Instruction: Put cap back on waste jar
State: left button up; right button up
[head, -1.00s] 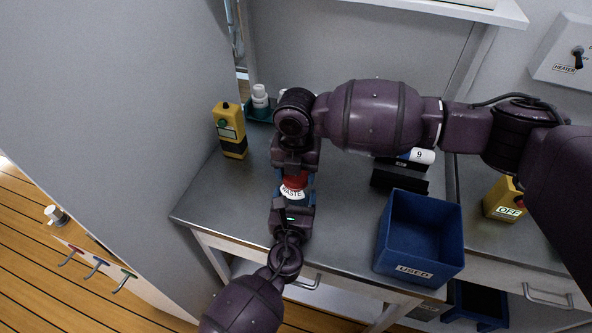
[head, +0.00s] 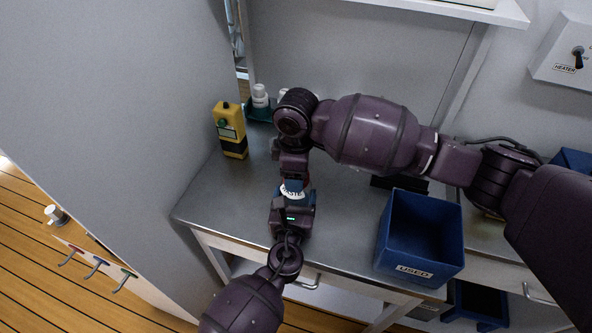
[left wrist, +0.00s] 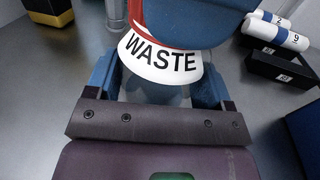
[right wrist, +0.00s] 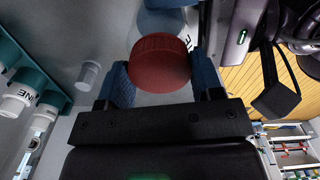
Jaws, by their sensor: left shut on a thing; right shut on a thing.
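The waste jar, a clear jar with a white WASTE collar (left wrist: 165,62), stands upright near the counter's front edge; its label also shows in the head view (head: 291,191). My left gripper (head: 292,208) is shut around the jar's body, with a blue finger on each side in the left wrist view (left wrist: 155,92). My right gripper (head: 293,180) is shut on the red cap (right wrist: 159,64), directly above the jar. In the left wrist view a blue right finger covers most of the jar's top. I cannot tell whether the cap is seated on the rim.
A blue USED bin (head: 413,270) stands to the right. A yellow device (head: 230,130) and white bottles (head: 260,95) in a green holder are behind left. White tubes (left wrist: 275,30) lie by a black holder (left wrist: 283,76). The counter left of the jar is clear.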

jog(key=m, duration=1.2)
jog(key=shift+m, duration=0.3)
jog(key=o, duration=1)
jog(key=shift+r, duration=2.25)
jog(key=shift+r, duration=0.1)
jog(key=shift+c, duration=0.3)
